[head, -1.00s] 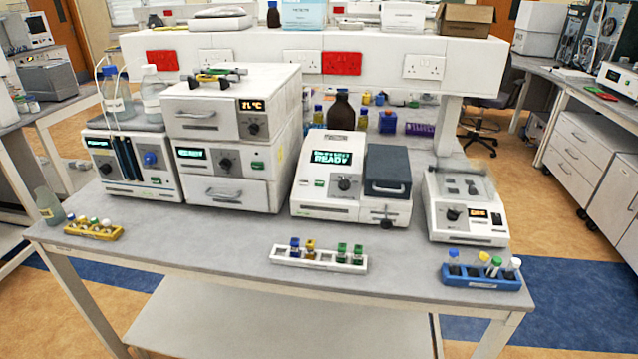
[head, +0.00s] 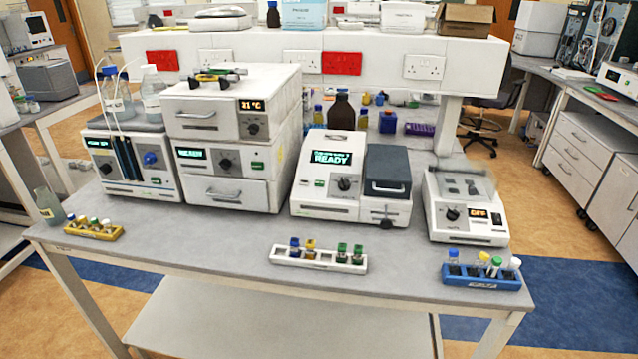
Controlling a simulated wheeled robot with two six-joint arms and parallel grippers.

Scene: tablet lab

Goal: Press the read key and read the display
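A white instrument with a dark grey lid (head: 388,168) stands at the middle of the bench. Its display (head: 331,158) is lit and shows READY in large green letters, with a smaller line above too fine to read surely. A black knob (head: 344,183) sits below the display. The lid is down, and a small dark knob (head: 386,222) sits on the front under it. I cannot make out a label that marks the read key. Neither of my grippers is in view.
Left of it stand two stacked units, the upper display (head: 251,104) showing 21 °C, and a pump unit (head: 130,165). A unit reading OFF (head: 465,205) stands right. A white vial rack (head: 318,258), a blue rack (head: 482,277) and a yellow rack (head: 94,230) lie along the front edge.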

